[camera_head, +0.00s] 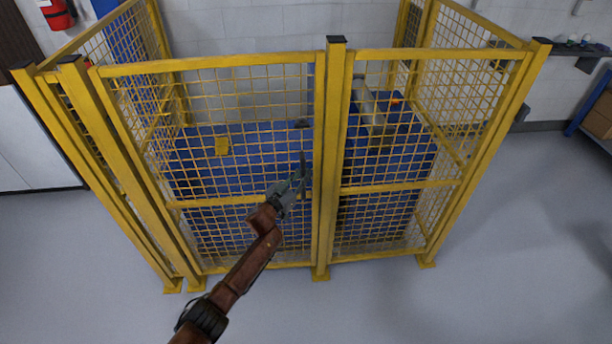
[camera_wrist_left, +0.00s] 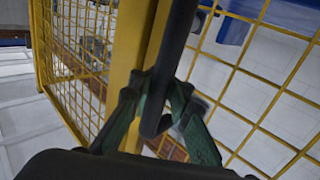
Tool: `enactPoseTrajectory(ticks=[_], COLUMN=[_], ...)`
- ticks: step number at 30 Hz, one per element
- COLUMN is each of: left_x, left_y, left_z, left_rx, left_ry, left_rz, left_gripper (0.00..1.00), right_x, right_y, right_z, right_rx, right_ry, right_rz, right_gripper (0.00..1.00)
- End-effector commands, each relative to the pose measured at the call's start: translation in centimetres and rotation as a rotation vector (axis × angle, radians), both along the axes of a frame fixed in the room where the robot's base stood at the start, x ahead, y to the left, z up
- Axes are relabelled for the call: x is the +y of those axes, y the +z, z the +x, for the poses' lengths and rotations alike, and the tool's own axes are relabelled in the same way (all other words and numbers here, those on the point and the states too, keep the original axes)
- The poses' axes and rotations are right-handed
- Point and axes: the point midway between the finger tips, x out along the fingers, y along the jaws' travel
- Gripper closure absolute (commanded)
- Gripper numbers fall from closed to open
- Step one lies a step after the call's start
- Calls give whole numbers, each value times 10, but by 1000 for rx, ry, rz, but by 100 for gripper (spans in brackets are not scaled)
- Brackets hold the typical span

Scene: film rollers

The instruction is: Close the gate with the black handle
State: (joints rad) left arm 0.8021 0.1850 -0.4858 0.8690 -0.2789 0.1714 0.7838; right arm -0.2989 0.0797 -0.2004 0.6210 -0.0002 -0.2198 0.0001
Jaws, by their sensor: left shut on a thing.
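The gate (camera_head: 205,64) is the yellow mesh panel at the left of the fence's front side. Its right edge stands close beside the middle post (camera_head: 330,150) and looks nearly in line with the front; I cannot tell whether it is fully shut. The black handle (camera_head: 303,160) is upright near that edge. My left gripper (camera_head: 298,182) is at the handle, shut on it. In the left wrist view the dark handle bar (camera_wrist_left: 172,60) runs between the fingers of the left gripper (camera_wrist_left: 158,108), with yellow frame behind. My right gripper is not in view.
The yellow mesh fence encloses a blue machine (camera_head: 245,160) with a grey cylinder (camera_head: 368,103) on top. A fixed mesh panel (camera_head: 440,54) is to the right of the middle post. Grey floor (camera_head: 400,305) in front is clear. A bench stands at the far right.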

Motion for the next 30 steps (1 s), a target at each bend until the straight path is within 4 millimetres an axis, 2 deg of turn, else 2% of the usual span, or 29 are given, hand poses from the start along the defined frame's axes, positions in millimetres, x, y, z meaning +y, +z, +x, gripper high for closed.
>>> enactPoseTrajectory(ticks=[1, 9, 17, 22, 30], left_x=[9, 6, 1, 6, 26], left_y=[-2, -2, -1, -1, -2], left_z=[2, 2, 1, -3, -35], left_rx=[4, 5, 3, 2, 3], left_ry=[13, 9, 3, 4, 4], left_rz=[3, 2, 1, 1, 2], left_gripper=[87, 68, 68, 68, 68], right_x=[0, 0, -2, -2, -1], right_y=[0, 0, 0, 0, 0], right_z=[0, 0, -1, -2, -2], right_rx=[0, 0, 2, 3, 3], right_ry=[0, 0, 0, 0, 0], right_rz=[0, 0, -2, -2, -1], right_gripper=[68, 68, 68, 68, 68])
